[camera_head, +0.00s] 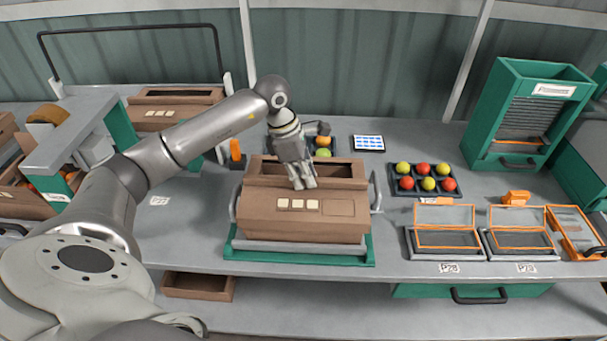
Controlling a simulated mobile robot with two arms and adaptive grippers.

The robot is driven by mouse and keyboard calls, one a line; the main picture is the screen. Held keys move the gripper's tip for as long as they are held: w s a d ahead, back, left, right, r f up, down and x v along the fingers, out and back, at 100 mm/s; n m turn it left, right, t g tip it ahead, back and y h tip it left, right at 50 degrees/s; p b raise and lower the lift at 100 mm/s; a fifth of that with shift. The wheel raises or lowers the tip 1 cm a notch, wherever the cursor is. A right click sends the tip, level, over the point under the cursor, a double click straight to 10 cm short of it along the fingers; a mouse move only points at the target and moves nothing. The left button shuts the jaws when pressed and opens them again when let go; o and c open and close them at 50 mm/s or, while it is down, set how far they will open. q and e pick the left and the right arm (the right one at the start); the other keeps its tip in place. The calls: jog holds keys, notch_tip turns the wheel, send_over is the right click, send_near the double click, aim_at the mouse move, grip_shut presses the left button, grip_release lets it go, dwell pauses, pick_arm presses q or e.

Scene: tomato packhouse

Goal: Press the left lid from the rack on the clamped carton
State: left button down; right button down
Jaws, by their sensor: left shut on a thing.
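The clamped carton (290,232) is brown and stands on a green-edged base at the middle of the bench, with grey handle-like clamp parts at both sides. Behind the panel a dark opening shows along the carton's top. My left gripper (302,184) points down at the panel's back edge and is shut on it; the fingers hide the contact. I cannot tell whether the panel is seated. A similar brown piece with cream squares (150,124) stands at the back left. My right gripper is not in view.
A tray of red and green tomatoes (425,194) stands right of the carton. Two orange-framed clear-lidded trays (445,255) lie at the front right. A tablet (369,143) lies behind. A green dispenser (480,125) stands at the back right. A low black rail (130,28) spans the back left.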

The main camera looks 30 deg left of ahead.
pick_arm(q)
jog(key=shift+f+b, duration=0.55)
jog(key=shift+f, duration=0.2)
dwell(0.7)
jog(key=c, duration=1.3)
grip_release()
jog(key=shift+c, duration=0.2)
jog(key=shift+c, duration=1.4)
jog(key=shift+r, duration=0.15)
jog(key=shift+r+p, duration=2.4)
jog(key=shift+r, duration=1.5)
